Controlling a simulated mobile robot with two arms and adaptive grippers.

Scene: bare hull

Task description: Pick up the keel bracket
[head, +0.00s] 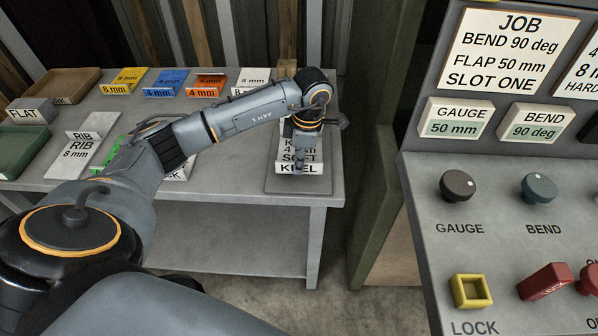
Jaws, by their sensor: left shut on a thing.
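The keel bracket (286,168) is a pale L-shaped piece at the right end of the grey bench, labelled KEEL on its front edge and 4 mm SOFT on its upright face. My left arm reaches in from the left over the bench. My left gripper (301,165) points down at the bracket and is shut on it; its fingers cover part of the lettering. The bracket is at or just above a grey plate (298,187); I cannot tell whether it touches. My right gripper is not in view.
Yellow (126,78), blue (168,80), orange (207,84) and white (256,77) labelled pieces line the bench (240,180). A RIB 8 mm piece (80,150) lies left. A control panel (500,200) with knobs stands right, beside a green post (380,190).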

